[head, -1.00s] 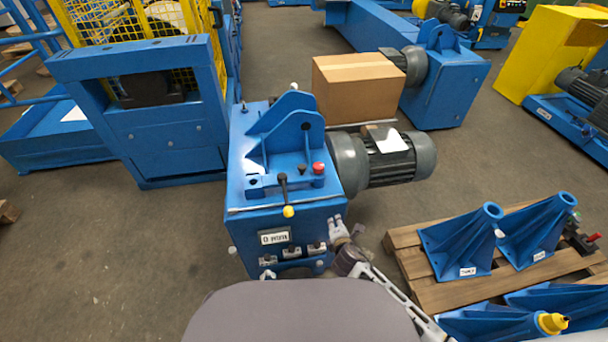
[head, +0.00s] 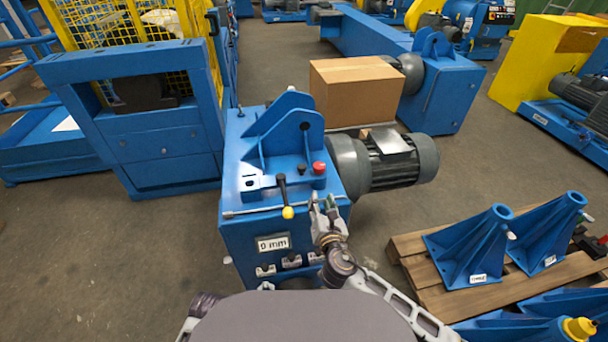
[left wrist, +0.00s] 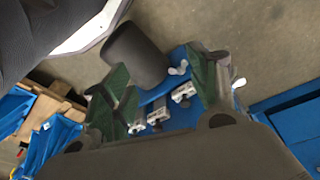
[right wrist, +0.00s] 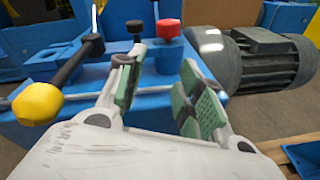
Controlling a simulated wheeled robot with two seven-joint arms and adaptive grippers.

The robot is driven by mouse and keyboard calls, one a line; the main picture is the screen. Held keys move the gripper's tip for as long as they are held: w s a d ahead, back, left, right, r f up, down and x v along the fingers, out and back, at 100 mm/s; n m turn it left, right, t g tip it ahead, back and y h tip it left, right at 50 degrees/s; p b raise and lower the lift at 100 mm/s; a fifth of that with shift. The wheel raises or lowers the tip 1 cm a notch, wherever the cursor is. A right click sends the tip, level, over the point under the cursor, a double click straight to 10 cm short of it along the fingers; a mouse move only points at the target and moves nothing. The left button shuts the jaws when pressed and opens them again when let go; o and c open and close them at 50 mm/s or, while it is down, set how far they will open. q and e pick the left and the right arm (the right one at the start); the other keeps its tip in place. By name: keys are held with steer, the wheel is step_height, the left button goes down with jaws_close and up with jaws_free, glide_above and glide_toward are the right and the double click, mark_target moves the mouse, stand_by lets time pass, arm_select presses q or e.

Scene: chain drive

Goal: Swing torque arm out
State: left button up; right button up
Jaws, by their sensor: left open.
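The blue drive housing (head: 235,258) stands in front of me with a blue upright bracket (head: 285,135) on top. A black lever with a yellow knob (head: 288,212) sits at its front edge, and it also shows in the right wrist view (right wrist: 38,104). I cannot tell which part is the torque arm. My right gripper (head: 322,202) is open and empty at the top front right edge. In the right wrist view the red button (right wrist: 168,30) is beyond its fingers. My left gripper (left wrist: 160,92) is open, facing the clamps (left wrist: 158,114) on the housing front; the head view hides its fingers.
A grey motor (head: 385,162) juts right from the housing. A cardboard box (head: 355,90) stands behind it. A wooden pallet (head: 440,294) with blue stands (head: 468,250) is at right. A blue frame machine (head: 160,140) is at left. Floor at front left is clear.

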mark_target(303, 170)
arm_select(q)
steer(key=shift+s+d+b, duration=0.15)
steer(key=shift+d+b, duration=0.1)
steer(key=shift+b, duration=0.3)
arm_select(e)
steer(key=a+n, duration=0.1)
steer(key=a+r+n+y, duration=0.1)
steer(key=n, duration=0.1)
steer(key=r+n+t, duration=0.1)
steer(key=n, duration=0.1)
steer(key=shift+s+a+r+y, duration=0.2)
steer(key=shift+s+a+y, duration=0.1)
steer(key=shift+s+a, duration=0.1)
steer(key=shift+w, duration=0.15)
